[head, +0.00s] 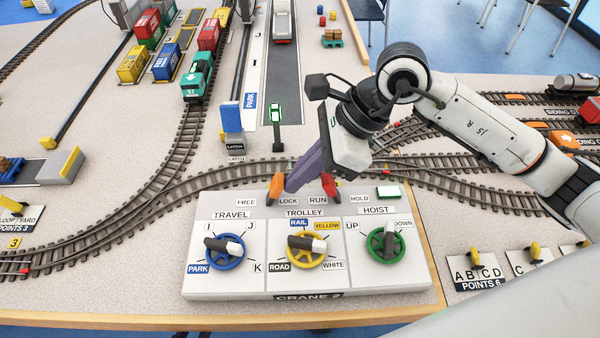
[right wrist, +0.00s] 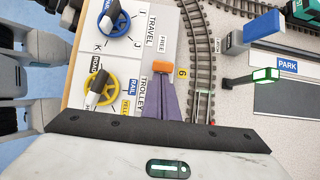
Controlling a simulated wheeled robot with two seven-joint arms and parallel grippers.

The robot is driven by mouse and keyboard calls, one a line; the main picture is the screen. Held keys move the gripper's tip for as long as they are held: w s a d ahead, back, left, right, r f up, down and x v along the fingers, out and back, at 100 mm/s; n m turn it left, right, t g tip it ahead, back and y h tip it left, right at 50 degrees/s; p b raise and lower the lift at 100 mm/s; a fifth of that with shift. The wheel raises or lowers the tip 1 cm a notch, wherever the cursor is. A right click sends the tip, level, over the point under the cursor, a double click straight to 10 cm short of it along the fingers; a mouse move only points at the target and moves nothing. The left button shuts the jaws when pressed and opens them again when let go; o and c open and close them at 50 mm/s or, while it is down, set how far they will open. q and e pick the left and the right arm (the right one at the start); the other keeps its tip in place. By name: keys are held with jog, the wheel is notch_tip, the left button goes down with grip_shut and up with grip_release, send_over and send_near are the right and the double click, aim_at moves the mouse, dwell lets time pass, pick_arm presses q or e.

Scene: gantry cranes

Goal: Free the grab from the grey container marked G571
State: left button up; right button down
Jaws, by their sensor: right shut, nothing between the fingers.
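The CRANE 2 panel (head: 208,286) lies in front of me, with blue TRAVEL (head: 225,252), yellow TROLLEY (head: 305,250) and green HOIST (head: 384,245) knobs. An orange lever (head: 277,187) stands between the FREE and LOCK labels; a red-orange lever (head: 329,185) stands near RUN. My right gripper (head: 290,186) is shut and empty, its purple fingers pointing down close to the FREE/LOCK lever. In the right wrist view that lever's orange top (right wrist: 163,66) sits at the fingertips (right wrist: 165,82); I cannot tell whether they touch. I cannot make out the grab or grey container G571. My left gripper is out of view.
A blue block over a LATCH label (head: 231,117) and a green-lit post (head: 276,112) stand behind the panel. Curved track (head: 160,190) runs close behind it. A teal engine (head: 197,75) and coloured containers stand farther back. POINTS 6 switches (head: 476,262) are at right.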

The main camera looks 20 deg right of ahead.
aim_at(277, 179)
jog(key=shift+w+a+r+h+p, duration=0.15)
jog(key=shift+a+r+h+p, duration=0.2)
jog(key=shift+a+r+h, duration=0.1)
jog(key=shift+w+a+r+h, duration=0.1)
jog(key=shift+a+r+h, duration=0.05)
jog(key=shift+a+h, duration=0.1)
jog(key=shift+w+a+g, duration=0.1)
jog(key=shift+a+g, duration=0.2)
jog(key=shift+a, duration=0.15)
jog(key=shift+w+a+r+b, duration=0.1)
jog(key=shift+w+a+b, duration=0.1)
jog(key=shift+a+b, duration=0.5)
jog(key=shift+d+r, duration=0.15)
pick_arm(q)
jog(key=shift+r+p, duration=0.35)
jog(key=shift+p, duration=0.15)
pick_arm(e)
jog(key=shift+r, duration=0.8)
jog(key=shift+r, duration=0.1)
